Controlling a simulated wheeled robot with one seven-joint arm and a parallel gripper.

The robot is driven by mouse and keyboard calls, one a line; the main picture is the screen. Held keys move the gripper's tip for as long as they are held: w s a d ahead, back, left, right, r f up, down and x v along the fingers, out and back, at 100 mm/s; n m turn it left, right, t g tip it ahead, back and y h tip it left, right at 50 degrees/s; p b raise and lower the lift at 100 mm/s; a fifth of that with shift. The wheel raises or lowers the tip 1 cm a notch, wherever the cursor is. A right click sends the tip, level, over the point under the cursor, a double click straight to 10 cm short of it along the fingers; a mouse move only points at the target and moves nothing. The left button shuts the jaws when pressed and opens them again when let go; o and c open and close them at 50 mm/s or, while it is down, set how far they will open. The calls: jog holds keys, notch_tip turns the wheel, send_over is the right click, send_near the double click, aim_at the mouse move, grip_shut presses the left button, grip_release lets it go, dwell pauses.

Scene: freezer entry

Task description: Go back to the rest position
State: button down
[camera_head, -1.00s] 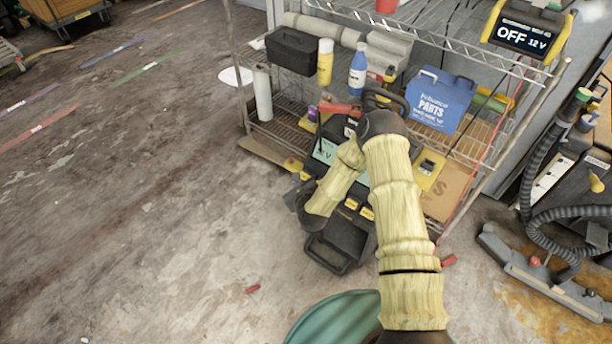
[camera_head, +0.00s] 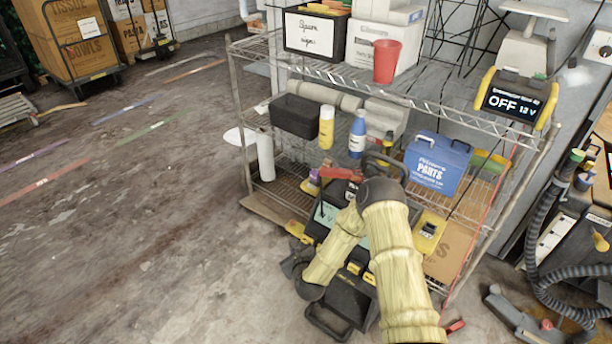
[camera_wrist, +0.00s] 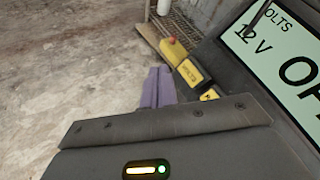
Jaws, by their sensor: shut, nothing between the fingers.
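My gripper shows in the wrist view with its two purple fingers (camera_wrist: 157,88) together and nothing between them. Its dark housing with a small green light fills the bottom of that view. Close to the right of the fingers is a dark device with a large screen (camera_wrist: 275,45) reading 12 V and OFF, and yellow labels below it. In the head view my beige-sleeved arm rises from the bottom, bends at the elbow and comes down left in front of this device (camera_head: 327,213). The fingers cannot be made out clearly there.
A wire shelf (camera_head: 455,112) stands behind my arm, holding a blue parts box (camera_head: 437,163), a black case (camera_head: 294,116), bottles and a red cup (camera_head: 386,62). A grey hose (camera_head: 540,215) is at right. Open concrete floor (camera_head: 120,240) lies to the left.

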jog(key=s+d+r+n+g, duration=0.3)
jog(key=d+r+n, duration=0.1)
jog(key=r+n, duration=0.35)
jog(key=s+d+r+n+g, duration=0.2)
jog(key=d+r+n, duration=0.2)
jog(key=r+n, duration=0.4)
jog(key=s+d+r+n+g+h, duration=0.1)
jog(key=s+d+r+n+g, duration=0.2)
jog(key=s, duration=0.4)
jog(key=s+d+r+n+h, duration=0.1)
jog(key=s+d+r+n, duration=0.3)
jog(key=s+n, duration=0.15)
jog(key=s+d+r+n+g+h, duration=0.1)
jog(key=s+d+r+n+g, duration=0.2)
jog(key=s, duration=0.4)
notch_tip(320, 180, up, 26)
jog(key=n+t+p, duration=0.1)
jog(key=p, duration=2.4)
jog(key=shift+s, duration=0.25)
jog(key=shift+d, duration=0.1)
